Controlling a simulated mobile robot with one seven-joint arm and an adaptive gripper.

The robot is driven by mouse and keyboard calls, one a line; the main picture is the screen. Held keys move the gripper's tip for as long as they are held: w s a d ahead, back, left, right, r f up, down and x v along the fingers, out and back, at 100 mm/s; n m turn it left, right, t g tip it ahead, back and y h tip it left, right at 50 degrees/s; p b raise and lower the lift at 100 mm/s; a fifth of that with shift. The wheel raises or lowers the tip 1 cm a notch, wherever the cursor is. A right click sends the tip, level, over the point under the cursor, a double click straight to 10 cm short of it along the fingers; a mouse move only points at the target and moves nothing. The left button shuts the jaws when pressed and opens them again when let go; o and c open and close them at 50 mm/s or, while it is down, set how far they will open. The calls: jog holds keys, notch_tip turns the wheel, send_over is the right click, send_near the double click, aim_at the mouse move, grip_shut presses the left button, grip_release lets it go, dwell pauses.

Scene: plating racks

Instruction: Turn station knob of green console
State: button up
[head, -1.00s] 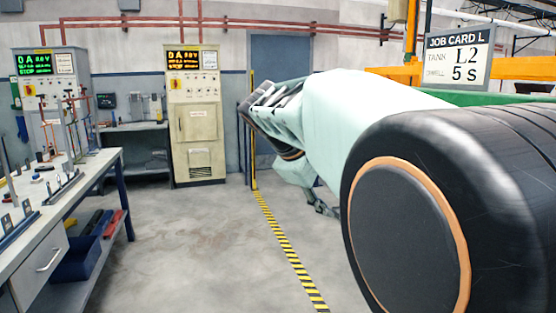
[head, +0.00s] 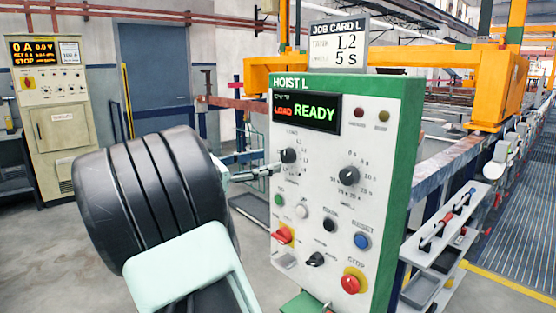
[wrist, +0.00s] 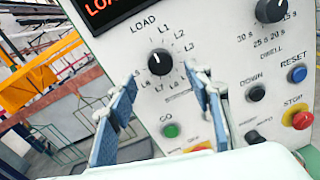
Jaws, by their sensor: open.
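The green-sided console (head: 411,150) reads HOIST L, and its display (head: 306,113) shows LOAD READY. Its station knob (head: 289,155) is black and round, with LOAD and L1, L2, L3 marks around it. In the wrist view the station knob (wrist: 160,62) lies between the fingertips in the picture, its white mark pointing up and slightly left, roughly toward LOAD. My gripper (head: 262,172) is open and empty at the panel's left side, a little below the knob in the head view. It also shows in the wrist view (wrist: 160,76), with blue finger pads; no contact with the knob shows.
A dwell knob (head: 349,175), a green GO button (head: 278,200), a blue RESET button (head: 362,241) and a red STOP button (head: 351,284) share the panel. A job card (head: 339,45) above reads L2, 5 s. A shelf rack (head: 440,250) stands at right.

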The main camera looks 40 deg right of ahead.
aim_at(284, 157)
jog(key=shift+d, duration=2.75)
jog(key=c, duration=1.1)
